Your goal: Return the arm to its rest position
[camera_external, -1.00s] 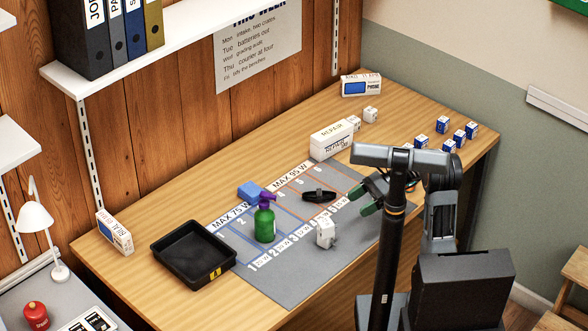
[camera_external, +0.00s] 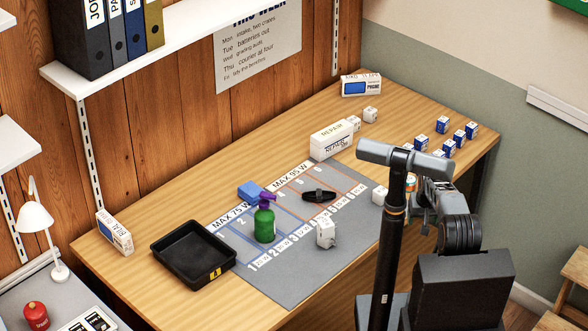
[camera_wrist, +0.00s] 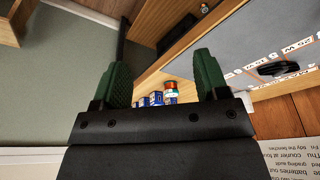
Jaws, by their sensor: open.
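My gripper (camera_wrist: 163,78) shows in the wrist view with its two green-padded fingers apart and nothing between them at the tips. In the external view my arm is drawn back and folded at the right, beside my dark column; the fingers are hidden there. The grey grading mat (camera_external: 285,279) lies on the wooden table (camera_external: 150,236), away from the arm.
A black tray (camera_external: 178,272) sits at the table's left. The repair box (camera_external: 331,139) and phone box (camera_external: 361,86) stand along the back. Several small blue-and-white boxes (camera_external: 459,136) are at the right end. Small boxes and an orange-white jar (camera_wrist: 171,88) show beyond my fingers.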

